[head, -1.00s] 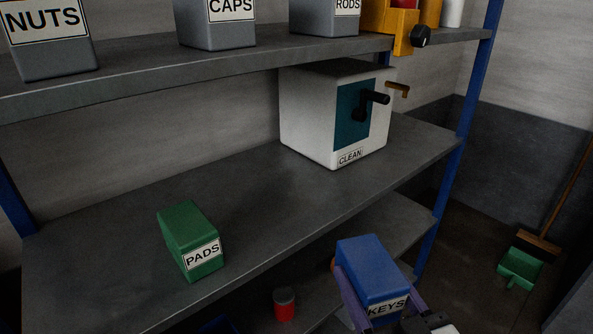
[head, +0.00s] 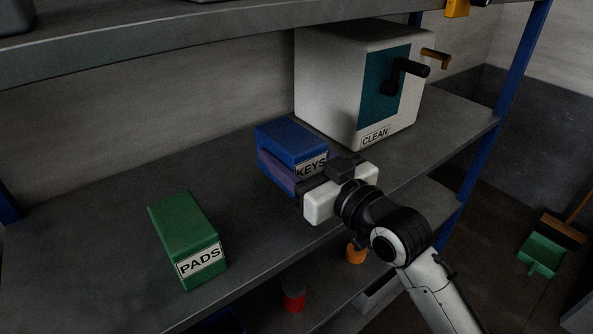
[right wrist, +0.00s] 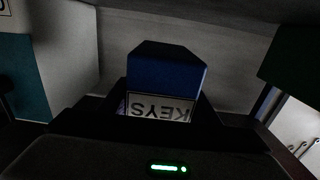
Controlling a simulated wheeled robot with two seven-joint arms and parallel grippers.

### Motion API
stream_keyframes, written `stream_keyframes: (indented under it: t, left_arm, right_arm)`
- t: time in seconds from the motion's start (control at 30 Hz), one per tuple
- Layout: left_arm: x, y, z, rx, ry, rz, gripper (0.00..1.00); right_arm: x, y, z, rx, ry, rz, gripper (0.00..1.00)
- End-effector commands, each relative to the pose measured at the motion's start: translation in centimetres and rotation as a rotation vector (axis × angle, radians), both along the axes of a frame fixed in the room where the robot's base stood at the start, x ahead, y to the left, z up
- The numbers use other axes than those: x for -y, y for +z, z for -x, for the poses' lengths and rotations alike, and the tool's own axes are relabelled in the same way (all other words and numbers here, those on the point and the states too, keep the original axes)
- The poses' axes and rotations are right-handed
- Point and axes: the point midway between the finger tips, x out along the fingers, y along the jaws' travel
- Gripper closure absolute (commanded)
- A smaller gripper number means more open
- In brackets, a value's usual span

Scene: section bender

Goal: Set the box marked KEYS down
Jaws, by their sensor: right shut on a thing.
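The blue box marked KEYS (head: 291,141) is over the middle shelf, between the green PADS box and the white CLEAN machine. My right gripper (head: 285,170) is shut on it, with a finger along its near side and the label facing the wrist. The box also fills the middle of the right wrist view (right wrist: 165,78), its label upside down there. I cannot tell whether its underside touches the shelf (head: 120,225), as the fingers hide its lower part. My left gripper is not in view.
The green PADS box (head: 185,240) stands at the left front of the shelf. The white CLEAN machine (head: 330,85), with a black crank, stands close behind and right of the KEYS box. The upper shelf (head: 150,45) hangs above. Bare shelf lies left of the KEYS box.

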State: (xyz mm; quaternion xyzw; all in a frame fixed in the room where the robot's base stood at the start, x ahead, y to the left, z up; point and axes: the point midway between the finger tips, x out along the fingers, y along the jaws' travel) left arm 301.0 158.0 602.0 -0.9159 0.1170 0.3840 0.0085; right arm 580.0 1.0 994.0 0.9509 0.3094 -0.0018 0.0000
Motion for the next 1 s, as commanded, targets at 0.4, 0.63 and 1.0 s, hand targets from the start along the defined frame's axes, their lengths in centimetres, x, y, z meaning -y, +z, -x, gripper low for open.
stream_keyframes:
  t: [0.4,0.63,1.0]
  left_arm:
    - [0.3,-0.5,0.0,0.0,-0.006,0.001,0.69]
    - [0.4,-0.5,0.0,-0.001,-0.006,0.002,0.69]
    - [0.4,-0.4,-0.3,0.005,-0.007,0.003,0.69]
  right_arm:
    - [0.0,-5.3,0.0,0.006,-0.001,-0.002,0.77]
    - [0.0,-5.5,0.0,0.008,-0.001,-0.004,0.77]
    - [0.0,-6.1,0.0,0.004,-0.001,0.0,0.25]
